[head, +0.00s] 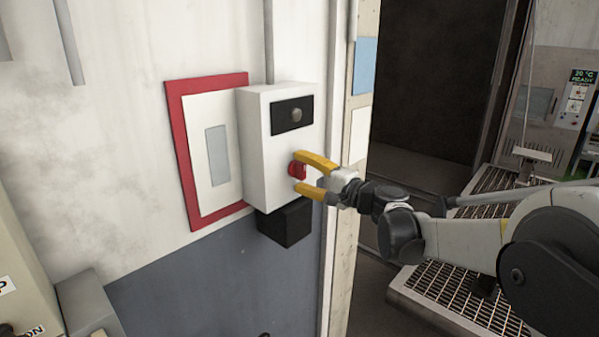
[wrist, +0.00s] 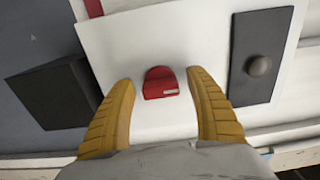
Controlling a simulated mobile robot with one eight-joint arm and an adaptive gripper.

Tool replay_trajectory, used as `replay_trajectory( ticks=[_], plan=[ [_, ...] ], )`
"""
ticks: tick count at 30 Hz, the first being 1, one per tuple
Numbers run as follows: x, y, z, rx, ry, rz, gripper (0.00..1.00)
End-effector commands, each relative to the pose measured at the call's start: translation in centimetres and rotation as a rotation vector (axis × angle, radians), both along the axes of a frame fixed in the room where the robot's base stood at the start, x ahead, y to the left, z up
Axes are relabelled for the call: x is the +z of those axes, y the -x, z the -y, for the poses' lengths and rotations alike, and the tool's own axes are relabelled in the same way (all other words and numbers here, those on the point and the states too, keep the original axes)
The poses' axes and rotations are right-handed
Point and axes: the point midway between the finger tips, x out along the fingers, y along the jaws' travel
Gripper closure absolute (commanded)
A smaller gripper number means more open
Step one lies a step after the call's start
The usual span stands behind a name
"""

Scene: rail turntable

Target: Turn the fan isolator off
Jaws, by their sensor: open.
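The isolator is a white wall box (head: 258,150) with a small red knob (head: 297,170) low on its front face. The red knob also shows in the wrist view (wrist: 161,83), between my two yellow fingers and a little beyond their tips. A pale bar marks one side of the knob. My gripper (head: 307,173) is open, with one finger above the knob and one below it in the head view. The fingers are close to the box face; I cannot tell whether they touch it. No finger is closed on the knob.
A black plate (head: 292,115) with a round grey button is above the knob. A black block (head: 286,222) sits under the box. A red-framed white panel (head: 213,190) is on the wall to the left. A dark opening lies to the right, beside metal grating (head: 455,292).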

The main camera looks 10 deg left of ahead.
Motion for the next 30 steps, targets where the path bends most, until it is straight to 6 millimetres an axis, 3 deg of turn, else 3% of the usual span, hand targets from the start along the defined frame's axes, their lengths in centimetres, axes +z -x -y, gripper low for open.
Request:
replay_trajectory(
  ticks=[15,21,30],
  plan=[
    [0.0,5.0,8.7,-0.003,0.000,0.000,0.35],
    [0.0,5.8,9.8,-0.001,0.000,0.000,0.35],
    [-0.1,5.9,9.9,-0.001,0.004,0.000,0.35]
  ],
)
